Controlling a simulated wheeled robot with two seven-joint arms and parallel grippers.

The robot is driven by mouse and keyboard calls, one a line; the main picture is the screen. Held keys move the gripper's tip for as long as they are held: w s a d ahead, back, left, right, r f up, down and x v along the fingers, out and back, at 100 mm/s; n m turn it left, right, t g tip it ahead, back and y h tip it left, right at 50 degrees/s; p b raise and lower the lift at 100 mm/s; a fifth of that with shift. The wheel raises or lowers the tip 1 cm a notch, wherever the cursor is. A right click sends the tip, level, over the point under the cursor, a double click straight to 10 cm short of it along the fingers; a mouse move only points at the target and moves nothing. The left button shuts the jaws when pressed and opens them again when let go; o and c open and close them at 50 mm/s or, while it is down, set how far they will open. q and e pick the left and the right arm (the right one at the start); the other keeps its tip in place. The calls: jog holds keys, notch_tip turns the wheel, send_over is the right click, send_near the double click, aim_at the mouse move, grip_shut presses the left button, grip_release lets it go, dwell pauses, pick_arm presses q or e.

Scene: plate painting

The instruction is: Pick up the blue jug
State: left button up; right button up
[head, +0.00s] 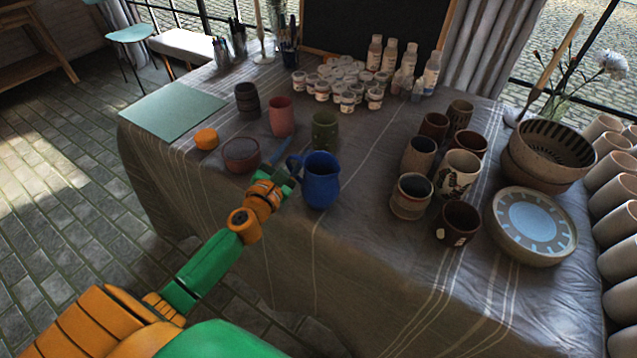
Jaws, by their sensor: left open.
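The blue jug (321,182) stands upright on the cloth-covered table near its front edge, in the middle of the head view. Its handle is on its left side, toward my left arm. My left gripper (286,168) is open, just left of the jug and close to the handle. I cannot tell whether a finger touches the handle. My green and orange left arm reaches in from the lower left. My right gripper is out of view.
A dark red bowl (241,154), a pink cup (281,117) and a green cup (324,131) stand behind the gripper and jug. Several brown mugs stand to the right, with a blue-centred plate (531,222) beyond them. The cloth (345,245) in front of the jug is bare.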

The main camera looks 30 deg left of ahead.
pick_arm(q)
jog(key=shift+w, duration=0.35)
jog(key=shift+s+r, duration=0.1)
grip_shut()
dwell(1.1)
